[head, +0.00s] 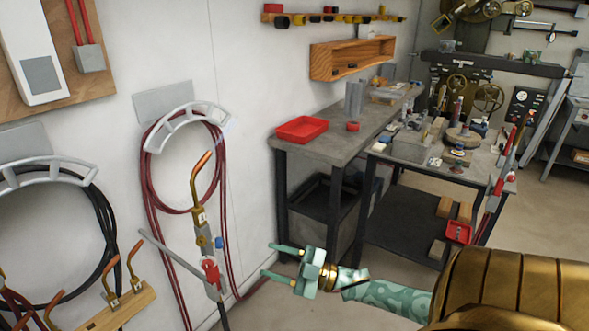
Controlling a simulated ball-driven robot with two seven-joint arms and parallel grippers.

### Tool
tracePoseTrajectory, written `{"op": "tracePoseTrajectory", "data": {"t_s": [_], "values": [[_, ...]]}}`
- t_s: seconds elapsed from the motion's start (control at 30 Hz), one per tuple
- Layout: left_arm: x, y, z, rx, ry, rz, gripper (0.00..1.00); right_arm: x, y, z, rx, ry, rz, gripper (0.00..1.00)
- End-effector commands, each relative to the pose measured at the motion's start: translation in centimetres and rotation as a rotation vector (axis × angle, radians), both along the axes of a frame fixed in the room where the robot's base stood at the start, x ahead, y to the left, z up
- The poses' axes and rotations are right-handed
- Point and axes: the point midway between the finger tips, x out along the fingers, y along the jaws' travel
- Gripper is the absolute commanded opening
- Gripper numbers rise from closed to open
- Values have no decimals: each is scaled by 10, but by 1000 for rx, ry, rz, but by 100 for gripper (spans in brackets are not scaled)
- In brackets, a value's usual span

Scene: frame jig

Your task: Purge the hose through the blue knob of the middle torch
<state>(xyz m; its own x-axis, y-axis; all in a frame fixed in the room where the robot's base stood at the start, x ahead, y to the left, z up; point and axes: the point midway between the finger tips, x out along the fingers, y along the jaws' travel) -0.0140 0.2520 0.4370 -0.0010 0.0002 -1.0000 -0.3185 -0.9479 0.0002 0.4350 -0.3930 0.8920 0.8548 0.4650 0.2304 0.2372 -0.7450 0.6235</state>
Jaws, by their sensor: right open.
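A torch with a copper tip (202,176) and a brass body stands upright in front of the wall, left of centre in the head view. Its blue knob (219,243) sits on the right side of the body. A red knob (211,270) sits lower on the same torch. My right gripper (268,260) is open and empty. Its two fingers point left toward the torch and appear clear of the blue knob in the picture; the depth between them is hard to judge. My left gripper is not in view.
A red hose (147,190) hangs coiled on a white wall bracket (190,112) behind the torch. Other copper-tipped torches stand by a wooden block (125,308) at lower left. A workbench (345,140) with a red tray (301,129) stands beyond my right gripper.

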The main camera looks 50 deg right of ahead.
Motion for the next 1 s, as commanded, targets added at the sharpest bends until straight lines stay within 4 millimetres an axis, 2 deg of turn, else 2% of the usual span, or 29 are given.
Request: {"op": "tracePoseTrajectory", "data": {"t_s": [0.1, 0.3, 1.0], "values": [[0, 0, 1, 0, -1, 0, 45, -21, -11, -6, -1, 3, -1, 46], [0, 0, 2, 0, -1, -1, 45, -39, -21, -11, 0, 1, -1, 46], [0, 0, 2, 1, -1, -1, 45, -41, -22, -12, 0, 0, 0, 46]]}}
